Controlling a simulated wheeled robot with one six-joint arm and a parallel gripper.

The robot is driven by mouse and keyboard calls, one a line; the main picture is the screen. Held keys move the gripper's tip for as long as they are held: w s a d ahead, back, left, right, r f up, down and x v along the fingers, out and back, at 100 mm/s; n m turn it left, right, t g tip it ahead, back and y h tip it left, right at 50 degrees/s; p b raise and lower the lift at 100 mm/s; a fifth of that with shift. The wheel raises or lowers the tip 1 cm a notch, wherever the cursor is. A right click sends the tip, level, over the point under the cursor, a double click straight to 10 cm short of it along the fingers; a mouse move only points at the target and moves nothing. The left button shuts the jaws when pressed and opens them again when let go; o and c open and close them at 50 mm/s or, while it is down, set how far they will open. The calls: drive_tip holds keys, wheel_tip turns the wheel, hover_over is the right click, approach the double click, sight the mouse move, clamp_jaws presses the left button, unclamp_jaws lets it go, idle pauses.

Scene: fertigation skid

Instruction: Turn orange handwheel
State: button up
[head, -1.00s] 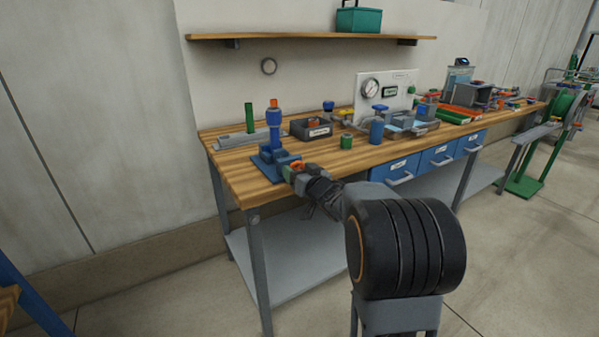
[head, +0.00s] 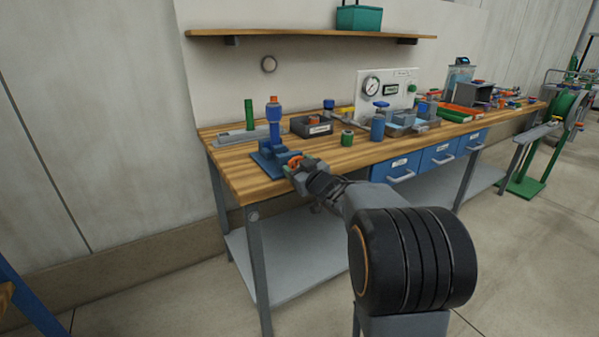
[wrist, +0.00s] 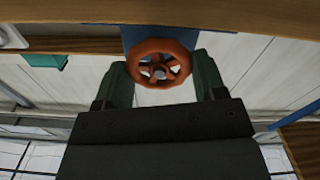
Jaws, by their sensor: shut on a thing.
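The orange handwheel (wrist: 160,62) is a round spoked wheel with a grey hub, seen face-on in the wrist view. In the head view the handwheel (head: 295,163) is small and partly hidden by my gripper, at the front of a blue fixture (head: 270,142) near the bench's front left. My gripper (wrist: 163,76) has its two green-dark fingers on either side of the wheel's rim and is shut on it. In the head view my gripper (head: 300,172) reaches the wheel from the front right.
The wooden bench (head: 240,178) carries a grey tray with a green post (head: 249,115), a dark labelled bin (head: 312,126), a green cylinder (head: 347,138) and a blue bottle (head: 377,128). Blue drawers (head: 440,153) hang below. A shelf (head: 310,37) is above.

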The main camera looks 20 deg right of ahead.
drive_tip(key=shift+f+n+b, duration=0.1)
drive_tip(key=shift+n+b, duration=0.8)
drive_tip(key=shift+n, duration=1)
drive_tip(key=o, duration=0.9)
